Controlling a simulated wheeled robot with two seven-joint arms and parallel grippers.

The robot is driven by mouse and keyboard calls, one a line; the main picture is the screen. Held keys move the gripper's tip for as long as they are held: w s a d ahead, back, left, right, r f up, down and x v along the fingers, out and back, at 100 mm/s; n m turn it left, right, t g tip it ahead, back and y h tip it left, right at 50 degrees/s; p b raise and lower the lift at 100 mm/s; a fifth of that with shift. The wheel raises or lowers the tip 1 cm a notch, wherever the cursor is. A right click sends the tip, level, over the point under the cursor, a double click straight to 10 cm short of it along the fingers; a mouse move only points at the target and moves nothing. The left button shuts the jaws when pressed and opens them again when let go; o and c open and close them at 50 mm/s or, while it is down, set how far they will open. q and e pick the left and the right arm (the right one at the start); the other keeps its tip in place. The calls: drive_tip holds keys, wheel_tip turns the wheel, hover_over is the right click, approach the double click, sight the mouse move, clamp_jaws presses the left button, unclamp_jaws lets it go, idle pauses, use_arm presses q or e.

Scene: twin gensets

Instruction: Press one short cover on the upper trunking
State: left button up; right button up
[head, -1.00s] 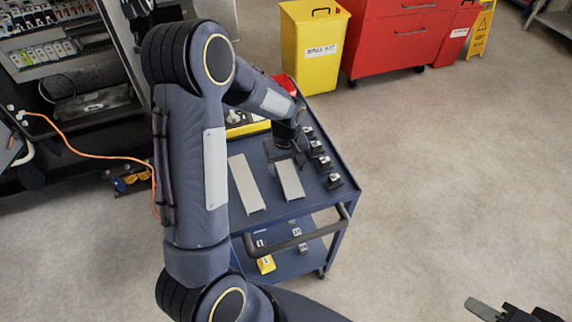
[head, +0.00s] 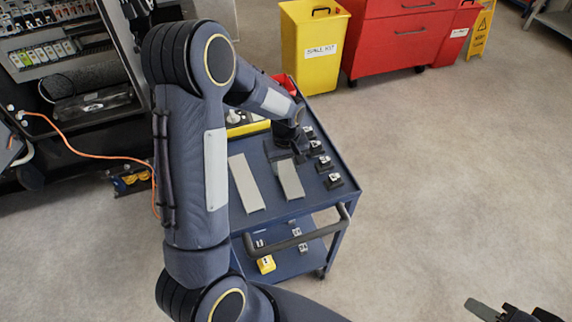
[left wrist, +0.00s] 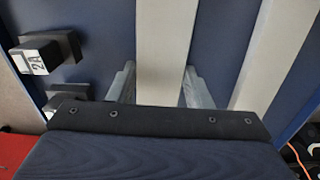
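Two pale grey covers lie side by side on the blue cart's top: a left one (head: 246,184) and a right one (head: 291,182). My left gripper (head: 284,157) is low over the far end of the right cover. In the left wrist view its fingers (left wrist: 160,88) stand on either side of that cover (left wrist: 165,40), close to its edges; firm contact does not show. The other cover (left wrist: 274,55) lies to the right there. My right gripper (head: 486,311) is partly in view at the bottom right, away from the cart. I cannot make out the upper trunking.
The blue cart (head: 345,198) carries several small black blocks (head: 333,181) along its right side and a yellow-and-black item (head: 245,124) behind. An open electrical cabinet (head: 75,75) stands at left with an orange cable (head: 90,153). A yellow spill-kit bin (head: 314,50) stands behind. Floor at right is clear.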

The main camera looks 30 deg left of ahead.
sight(287, 169)
use_arm(q)
drive_tip(key=c, duration=0.7)
drive_tip(key=shift+o, duration=0.2)
drive_tip(key=shift+r+p, duration=2.95)
drive_tip(key=shift+r, duration=1.1)
